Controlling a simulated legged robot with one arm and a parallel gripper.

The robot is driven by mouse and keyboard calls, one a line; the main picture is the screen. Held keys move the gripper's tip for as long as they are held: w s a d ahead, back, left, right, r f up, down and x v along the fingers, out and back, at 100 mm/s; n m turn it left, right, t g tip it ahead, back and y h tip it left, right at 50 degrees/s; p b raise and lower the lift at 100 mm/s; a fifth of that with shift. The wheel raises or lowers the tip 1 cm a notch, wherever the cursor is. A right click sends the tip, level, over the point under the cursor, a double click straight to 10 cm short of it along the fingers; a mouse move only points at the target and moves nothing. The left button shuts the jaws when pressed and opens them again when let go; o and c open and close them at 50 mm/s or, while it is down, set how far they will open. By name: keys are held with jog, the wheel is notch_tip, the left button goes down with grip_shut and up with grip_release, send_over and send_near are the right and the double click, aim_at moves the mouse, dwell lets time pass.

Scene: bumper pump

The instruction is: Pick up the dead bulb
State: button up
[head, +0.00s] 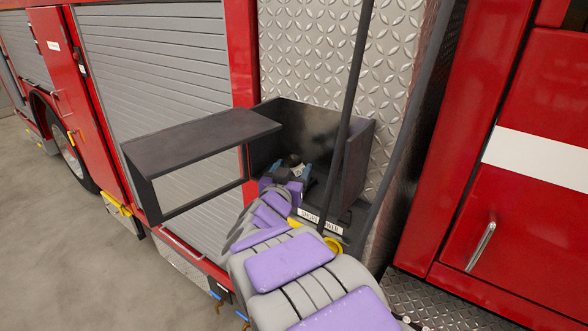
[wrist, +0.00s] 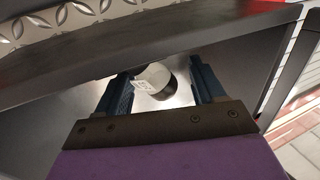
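A small white and dark cylindrical object, which looks like the bulb (wrist: 154,78), shows in the wrist view with small printed marks on its white part. It sits between the two blue fingers of my gripper (wrist: 161,88), toward their tips, with gaps visible on both sides. My gripper is open. In the head view my gripper (head: 291,172) reaches into a dark open box (head: 313,122) on the truck's side. A small pale part of the bulb (head: 294,159) shows at the fingers; the rest is hidden by my gripper.
The box's dark door panel (head: 200,138) stands open to the left. A dark vertical pole (head: 347,110) passes in front of the box. Grey floor (head: 60,240) is clear at left.

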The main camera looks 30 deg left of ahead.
jog(key=d, duration=0.1)
jog(key=w+d, duration=0.1)
jog(key=d+r, duration=0.1)
jog(key=shift+w+d+r, duration=0.1)
jog(key=shift+w+d, duration=0.05)
jog(key=shift+d, duration=0.5)
jog(key=shift+c, duration=0.7)
jog(key=shift+a, duration=0.1)
jog(key=shift+c, duration=0.8)
jog(key=a, duration=0.3)
jog(key=shift+f, duration=0.4)
jog(key=c, duration=0.5)
jog(key=shift+c, duration=0.5)
jog(key=shift+d+r, duration=0.15)
jog(key=shift+d, duration=0.65)
jog(key=shift+c, duration=0.9)
jog(key=shift+a, duration=0.1)
